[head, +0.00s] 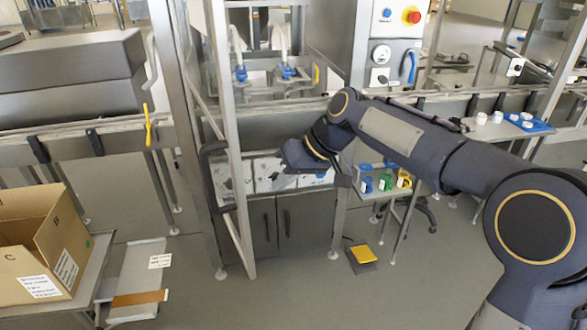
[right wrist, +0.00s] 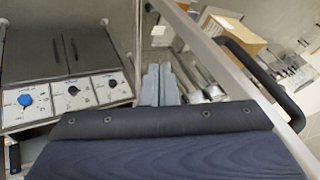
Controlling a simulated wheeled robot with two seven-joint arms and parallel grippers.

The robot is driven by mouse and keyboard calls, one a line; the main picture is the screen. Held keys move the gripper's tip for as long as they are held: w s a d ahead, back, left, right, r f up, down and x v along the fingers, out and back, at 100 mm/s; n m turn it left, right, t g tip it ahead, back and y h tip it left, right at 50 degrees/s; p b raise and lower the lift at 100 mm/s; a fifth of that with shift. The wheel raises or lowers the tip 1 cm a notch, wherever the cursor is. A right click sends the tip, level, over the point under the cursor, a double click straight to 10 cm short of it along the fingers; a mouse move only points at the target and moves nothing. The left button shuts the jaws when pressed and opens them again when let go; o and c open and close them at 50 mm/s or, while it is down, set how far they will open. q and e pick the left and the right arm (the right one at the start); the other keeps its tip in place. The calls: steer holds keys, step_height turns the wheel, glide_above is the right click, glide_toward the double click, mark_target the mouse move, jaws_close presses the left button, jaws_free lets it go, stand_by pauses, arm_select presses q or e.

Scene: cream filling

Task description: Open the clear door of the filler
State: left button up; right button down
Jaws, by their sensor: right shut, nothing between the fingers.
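The clear door (head: 236,165) of the filler stands swung outward, seen nearly edge-on, with its metal frame leaning across the left side of the cabinet. Its black handle (head: 214,180) is on the door's left, outer face. In the right wrist view the handle (right wrist: 262,82) shows beyond the slanting door edge (right wrist: 222,60). My right gripper (head: 284,158) is in front of the filler's control panel (head: 262,174), on the inner side of the door and apart from the handle. Its fingers (right wrist: 160,86) are together and empty. My left gripper is not in view.
A cardboard box (head: 35,245) stands on a bench at the lower left. A small table with coloured bottles (head: 384,183) is right of the filler. A yellow foot pedal (head: 363,255) lies on the floor. The floor before the cabinet is mostly free.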

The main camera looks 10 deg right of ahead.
steer(key=a+f+p, duration=0.1)
steer(key=a+f, duration=0.1)
steer(key=a, duration=0.3)
steer(key=shift+s+a+f, duration=0.3)
steer(key=shift+a+f, duration=0.05)
